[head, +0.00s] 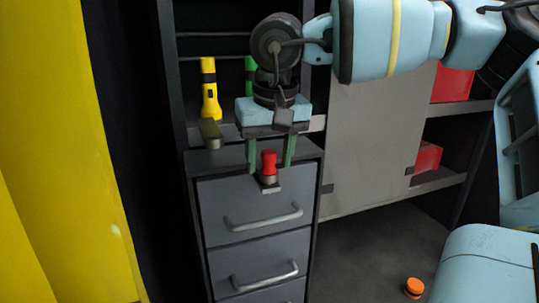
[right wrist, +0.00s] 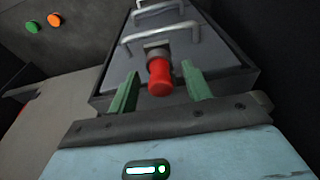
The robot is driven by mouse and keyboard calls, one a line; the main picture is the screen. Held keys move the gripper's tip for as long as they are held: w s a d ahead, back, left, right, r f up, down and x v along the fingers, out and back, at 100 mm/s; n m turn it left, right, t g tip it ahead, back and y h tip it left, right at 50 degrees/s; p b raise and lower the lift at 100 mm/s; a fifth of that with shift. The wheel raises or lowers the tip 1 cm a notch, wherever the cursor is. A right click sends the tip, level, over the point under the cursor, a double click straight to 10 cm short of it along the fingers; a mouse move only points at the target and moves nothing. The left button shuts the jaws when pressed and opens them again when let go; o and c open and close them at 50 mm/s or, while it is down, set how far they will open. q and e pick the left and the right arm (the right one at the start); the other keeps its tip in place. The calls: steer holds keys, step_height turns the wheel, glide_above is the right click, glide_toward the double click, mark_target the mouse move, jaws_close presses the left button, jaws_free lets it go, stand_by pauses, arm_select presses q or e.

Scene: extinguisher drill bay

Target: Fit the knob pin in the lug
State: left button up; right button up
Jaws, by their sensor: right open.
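The red knob pin (head: 268,160) stands upright at the front top edge of the grey drawer cabinet, with a grey lug (head: 271,189) under it. The red knob (right wrist: 160,78) and the grey metal lug (right wrist: 157,52) also show in the right wrist view. How far the pin sits in the lug is hidden. My right gripper (head: 270,160) points down, its green fingers apart on either side of the knob. In the right wrist view the open fingers (right wrist: 160,90) show gaps on both sides of the knob. My left gripper is not in view.
The cabinet (head: 255,205) has several drawers with protruding bar handles. A yellow torch (head: 209,92) and a green torch (head: 250,75) stand behind it. Red boxes (head: 452,84) sit on right shelves. An orange item (head: 413,287) lies on the floor. A yellow panel (head: 60,150) fills the left.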

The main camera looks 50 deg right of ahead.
steer(key=shift+r, duration=0.2)
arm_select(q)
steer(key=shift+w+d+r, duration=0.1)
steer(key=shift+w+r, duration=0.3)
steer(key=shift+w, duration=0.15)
arm_select(e)
step_height(320, 180, up, 7)
steer(key=s, duration=0.1)
steer(key=shift+s+a+r, duration=0.15)
steer(key=shift+s+a, duration=0.05)
steer(key=shift+a, duration=0.2)
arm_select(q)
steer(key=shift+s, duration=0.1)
